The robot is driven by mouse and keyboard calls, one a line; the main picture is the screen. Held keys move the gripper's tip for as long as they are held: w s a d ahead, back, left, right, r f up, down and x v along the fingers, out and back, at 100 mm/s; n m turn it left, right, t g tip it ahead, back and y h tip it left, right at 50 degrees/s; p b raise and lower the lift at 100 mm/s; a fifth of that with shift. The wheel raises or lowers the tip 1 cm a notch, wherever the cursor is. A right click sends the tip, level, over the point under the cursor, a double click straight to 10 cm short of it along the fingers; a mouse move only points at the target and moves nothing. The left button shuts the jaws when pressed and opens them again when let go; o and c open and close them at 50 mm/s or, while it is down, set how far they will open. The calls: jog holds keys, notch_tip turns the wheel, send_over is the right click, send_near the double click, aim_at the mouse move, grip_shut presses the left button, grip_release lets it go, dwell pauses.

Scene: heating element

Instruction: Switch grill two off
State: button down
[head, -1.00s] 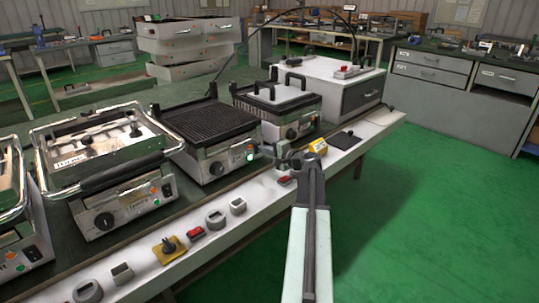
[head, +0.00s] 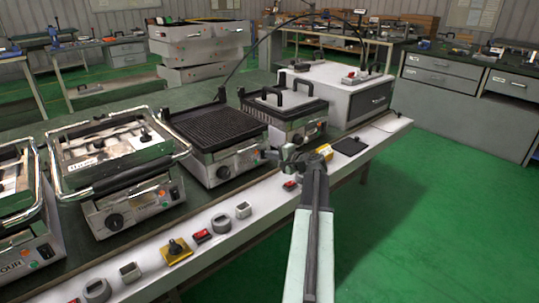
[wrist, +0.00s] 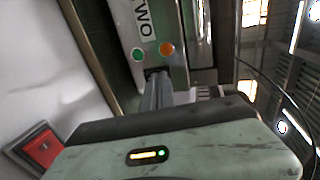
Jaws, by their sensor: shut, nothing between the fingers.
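Grill two (head: 215,165) is the open grill with a dark ribbed plate near the middle of the bench in the head view. In the wrist view its front panel (wrist: 185,75) carries a partly visible "TWO" label (wrist: 145,20), a green light (wrist: 138,55) and an orange light (wrist: 166,49). My gripper (head: 270,154) is at the right end of this panel. Its fingers, also in the wrist view (wrist: 156,78), are shut and empty, with the tips at the dark switch area below the lights. They hide the switch, so its position and any contact cannot be told.
Another grill (head: 130,200) stands to the left, with a further one at the left edge. A grill with a flat pale top (head: 285,110) stands to the right. A white ledge (head: 220,245) with several loose switches and knobs runs along the front. The green floor to the right is clear.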

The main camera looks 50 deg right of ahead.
jog(key=d+r+p+v, duration=0.1)
jog(key=p+v, duration=0.3)
jog(key=v, duration=0.8)
jog(key=shift+a+r, duration=0.2)
jog(key=shift+a, duration=0.05)
jog(key=shift+s, duration=0.15)
